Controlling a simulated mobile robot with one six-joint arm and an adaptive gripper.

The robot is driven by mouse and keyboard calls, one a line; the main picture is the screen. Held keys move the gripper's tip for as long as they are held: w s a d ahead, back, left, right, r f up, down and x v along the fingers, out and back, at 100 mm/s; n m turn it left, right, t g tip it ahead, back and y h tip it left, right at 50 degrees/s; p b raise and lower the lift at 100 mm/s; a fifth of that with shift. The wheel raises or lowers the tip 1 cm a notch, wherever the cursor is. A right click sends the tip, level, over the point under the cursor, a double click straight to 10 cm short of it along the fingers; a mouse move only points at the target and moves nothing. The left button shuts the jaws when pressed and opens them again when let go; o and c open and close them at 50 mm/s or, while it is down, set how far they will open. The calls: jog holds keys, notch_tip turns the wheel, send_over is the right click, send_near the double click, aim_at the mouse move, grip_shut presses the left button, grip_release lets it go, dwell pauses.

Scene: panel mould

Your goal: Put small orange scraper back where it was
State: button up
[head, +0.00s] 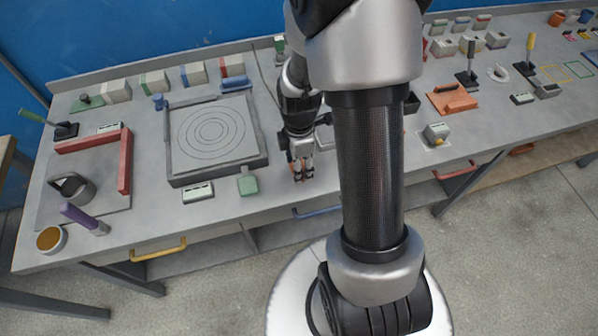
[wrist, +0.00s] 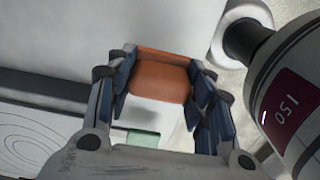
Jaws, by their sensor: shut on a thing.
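The small orange scraper (wrist: 160,78) shows in the wrist view as an orange block between the two fingers of my gripper (wrist: 162,96). My gripper is shut on it. In the head view my gripper (head: 302,172) points down near the front edge of the grey workbench (head: 235,213), right of the square mould. Only a small orange-red bit of the scraper shows there at the fingertips. I cannot tell whether the scraper touches the bench.
The grey mould with concentric rings (head: 211,131) lies to the left. A green block (head: 247,185) and a white labelled block (head: 198,192) sit in front of it. An orange trowel-like tool (head: 452,98) and a grey block (head: 436,133) stand to the right.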

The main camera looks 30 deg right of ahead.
jog(key=shift+f+b, duration=0.45)
jog(key=shift+f, duration=1.25)
jog(key=shift+f, duration=0.25)
jog(key=o, duration=1)
jog(key=shift+r, duration=0.15)
